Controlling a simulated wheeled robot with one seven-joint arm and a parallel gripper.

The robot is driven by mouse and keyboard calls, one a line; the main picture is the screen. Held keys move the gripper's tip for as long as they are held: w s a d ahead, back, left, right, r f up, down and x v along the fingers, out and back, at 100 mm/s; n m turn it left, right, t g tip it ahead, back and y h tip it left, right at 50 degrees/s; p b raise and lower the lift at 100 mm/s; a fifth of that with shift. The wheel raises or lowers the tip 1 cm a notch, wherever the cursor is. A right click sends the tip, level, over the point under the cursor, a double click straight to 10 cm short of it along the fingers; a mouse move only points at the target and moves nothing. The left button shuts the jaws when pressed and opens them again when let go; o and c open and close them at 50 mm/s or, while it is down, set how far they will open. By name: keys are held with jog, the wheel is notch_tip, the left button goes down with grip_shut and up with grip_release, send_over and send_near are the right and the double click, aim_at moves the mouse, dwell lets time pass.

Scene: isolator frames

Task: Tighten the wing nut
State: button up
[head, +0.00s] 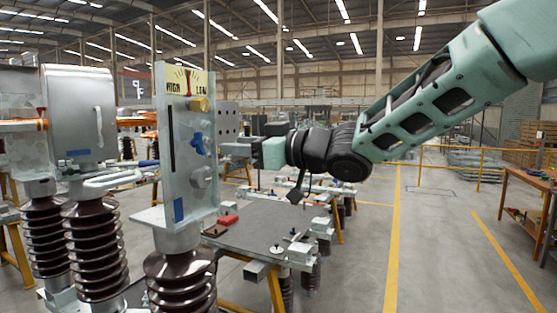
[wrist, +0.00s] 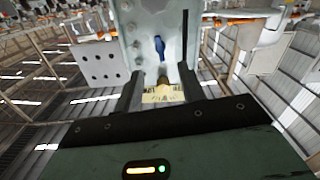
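In the wrist view the wing nut (wrist: 159,46) shows beyond the fingertips, on the panel's face. My gripper (head: 232,149) is to the right of the panel, at about the wing nut's height, and apart from it. In the wrist view my gripper (wrist: 161,82) has its two fingers spread, with the yellow gauge plate (wrist: 160,95) visible between them. Nothing is held.
A brown ribbed insulator (head: 180,282) carries the panel. A grey drilled plate (head: 228,120) stands behind my gripper. A low workbench (head: 265,230) with small parts lies behind.

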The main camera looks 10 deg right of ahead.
jog(key=b+v, duration=0.2)
jog(key=v, duration=0.6)
jog(key=shift+s+d, duration=0.15)
jog(key=shift+d, duration=0.05)
jog(key=shift+o, duration=0.3)
dwell(0.8)
